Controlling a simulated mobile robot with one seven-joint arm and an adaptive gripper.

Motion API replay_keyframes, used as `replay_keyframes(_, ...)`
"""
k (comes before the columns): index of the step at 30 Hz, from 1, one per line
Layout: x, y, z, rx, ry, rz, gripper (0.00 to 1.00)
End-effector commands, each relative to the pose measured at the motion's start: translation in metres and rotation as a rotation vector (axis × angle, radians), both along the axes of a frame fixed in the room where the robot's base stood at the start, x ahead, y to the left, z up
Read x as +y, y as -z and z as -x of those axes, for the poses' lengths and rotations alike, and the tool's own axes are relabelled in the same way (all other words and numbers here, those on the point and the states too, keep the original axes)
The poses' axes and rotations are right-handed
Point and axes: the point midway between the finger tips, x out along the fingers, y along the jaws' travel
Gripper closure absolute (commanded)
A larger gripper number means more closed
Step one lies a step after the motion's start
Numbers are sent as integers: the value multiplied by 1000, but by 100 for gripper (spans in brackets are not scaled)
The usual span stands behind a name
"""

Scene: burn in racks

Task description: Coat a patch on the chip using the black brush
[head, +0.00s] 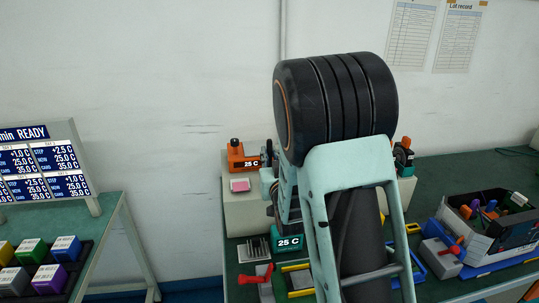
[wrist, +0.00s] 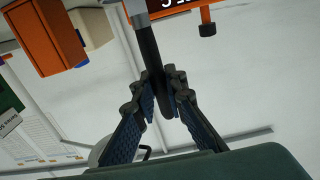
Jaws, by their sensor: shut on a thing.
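In the wrist view my gripper (wrist: 162,78) is shut on a thin black handle, which I take to be the black brush (wrist: 149,48). The handle runs up past the fingers and out of the top edge, so its tip is not visible. In the head view my own arm covers the gripper and brush. I cannot pick out the chip for certain.
An orange unit reading 25 C (head: 243,163) stands on the pale box (head: 245,214). A green unit reading 25 C (head: 289,243) sits lower, near a red clamp (head: 257,276). Coloured blocks (head: 31,250) fill a rack at left.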

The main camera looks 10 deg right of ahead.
Motion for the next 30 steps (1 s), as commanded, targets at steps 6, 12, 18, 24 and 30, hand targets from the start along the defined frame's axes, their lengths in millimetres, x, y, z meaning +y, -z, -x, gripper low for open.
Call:
replay_keyframes(6, 0, 2, 0, 4, 0, 0, 100)
replay_keyframes(12, 0, 1, 0, 5, 0, 0, 100)
replay_keyframes(18, 0, -15, 0, 3, 0, 0, 100)
replay_keyframes(24, 0, -31, 0, 2, 0, 0, 100)
replay_keyframes(30, 0, -48, 0, 1, 0, -1, 100)
